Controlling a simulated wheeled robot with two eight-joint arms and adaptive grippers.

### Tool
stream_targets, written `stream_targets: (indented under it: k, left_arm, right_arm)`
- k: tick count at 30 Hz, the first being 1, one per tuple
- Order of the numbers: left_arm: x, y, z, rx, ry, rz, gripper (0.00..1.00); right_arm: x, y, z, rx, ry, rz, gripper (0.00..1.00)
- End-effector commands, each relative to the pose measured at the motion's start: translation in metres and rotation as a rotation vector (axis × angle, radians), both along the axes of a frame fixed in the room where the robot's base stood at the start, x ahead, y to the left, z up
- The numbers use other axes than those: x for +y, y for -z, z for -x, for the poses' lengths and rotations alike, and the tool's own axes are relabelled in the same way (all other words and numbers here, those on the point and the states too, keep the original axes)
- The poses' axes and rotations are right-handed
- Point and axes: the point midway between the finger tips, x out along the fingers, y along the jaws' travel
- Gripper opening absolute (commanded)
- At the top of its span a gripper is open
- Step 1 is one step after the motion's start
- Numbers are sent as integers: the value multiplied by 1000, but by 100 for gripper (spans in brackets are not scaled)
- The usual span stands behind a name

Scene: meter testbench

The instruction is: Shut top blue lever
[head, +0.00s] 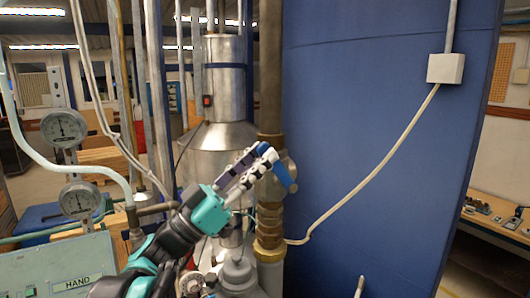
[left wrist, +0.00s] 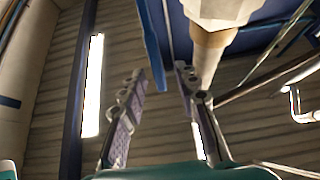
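The blue lever (head: 284,177) sits on a valve on the vertical pipe and slants down to the right. It also shows in the left wrist view as a blue bar (left wrist: 154,55), its end near the gap between the fingertips. My left gripper (head: 266,153) has its fingertips right at the lever's upper part. In the left wrist view the two fingers (left wrist: 160,75) stand apart with nothing clamped between them. Whether a finger touches the lever I cannot tell. My right gripper is not in view. No second blue lever is clearly seen.
The pipe's brass fittings (head: 269,225) are just right of the gripper. A large blue tank (head: 370,130) fills the right side. A metal vessel (head: 222,90) stands behind. Two gauges (head: 64,128) and a green box marked HAND (head: 75,262) are at left.

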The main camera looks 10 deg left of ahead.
Motion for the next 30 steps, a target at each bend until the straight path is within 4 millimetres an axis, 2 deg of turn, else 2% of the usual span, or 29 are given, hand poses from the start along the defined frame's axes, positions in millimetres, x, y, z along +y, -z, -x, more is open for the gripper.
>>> stream_targets:
  k: [6, 12, 18, 25, 26, 29, 30]
  left_arm:
    - [34, 29, 23, 0, -6, -1, 31]
    - [56, 49, 40, 0, -4, -1, 31]
    - [65, 57, 47, 0, -2, -1, 31]
    - [65, 57, 47, 0, -1, -1, 31]
    - [65, 58, 47, 0, -1, -1, 26]
    - [59, 69, 47, 25, 12, -14, 0]
    - [53, 82, 47, 54, 26, -31, 0]
  right_arm:
    - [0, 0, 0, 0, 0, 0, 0]
    - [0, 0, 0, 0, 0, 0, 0]
    - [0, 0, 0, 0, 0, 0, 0]
    - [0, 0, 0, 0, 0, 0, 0]
    - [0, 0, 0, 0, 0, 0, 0]
    - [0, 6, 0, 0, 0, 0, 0]
    - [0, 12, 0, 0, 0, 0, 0]
